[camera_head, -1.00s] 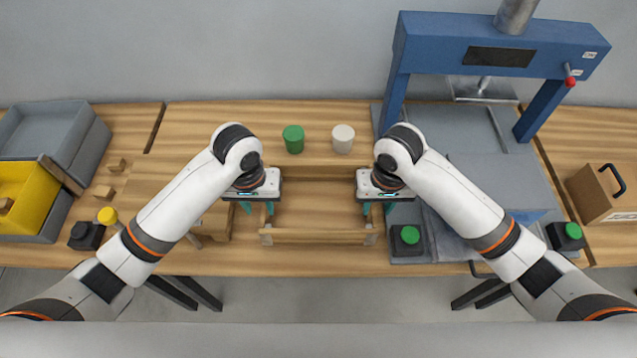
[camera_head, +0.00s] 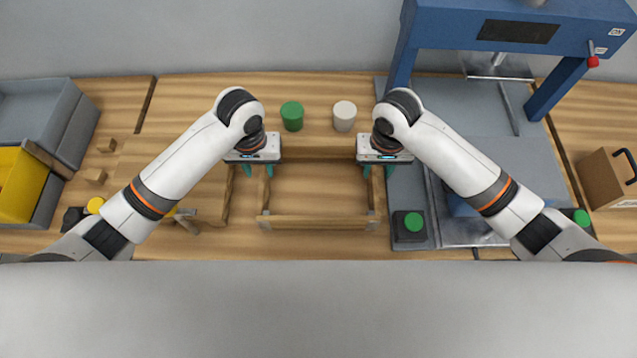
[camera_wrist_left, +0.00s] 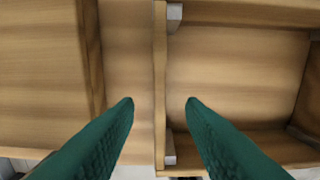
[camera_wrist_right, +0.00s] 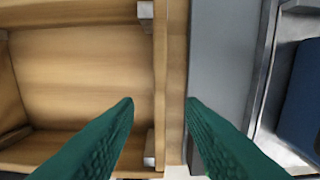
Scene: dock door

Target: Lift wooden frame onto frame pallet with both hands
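The wooden frame (camera_head: 313,221) is an open rectangle of thin rails with grey corner pieces, lying on the wooden bench. My left gripper (camera_head: 258,171) is open over its left side rail; in the left wrist view the rail (camera_wrist_left: 160,85) runs between the fingers, apart from both. My right gripper (camera_head: 378,171) is open over the right side rail; in the right wrist view that rail (camera_wrist_right: 160,85) also runs between the fingers without visible contact. A wooden board structure (camera_head: 207,205), possibly the frame pallet, stands just left of the frame.
Behind the frame stand a green cylinder (camera_head: 292,116) and a white cylinder (camera_head: 344,116). A blue press (camera_head: 520,30) with a grey base is at right, with a green button box (camera_head: 410,226). Grey bins and a yellow bin (camera_head: 18,185) are at left; a cardboard box (camera_head: 606,180) is far right.

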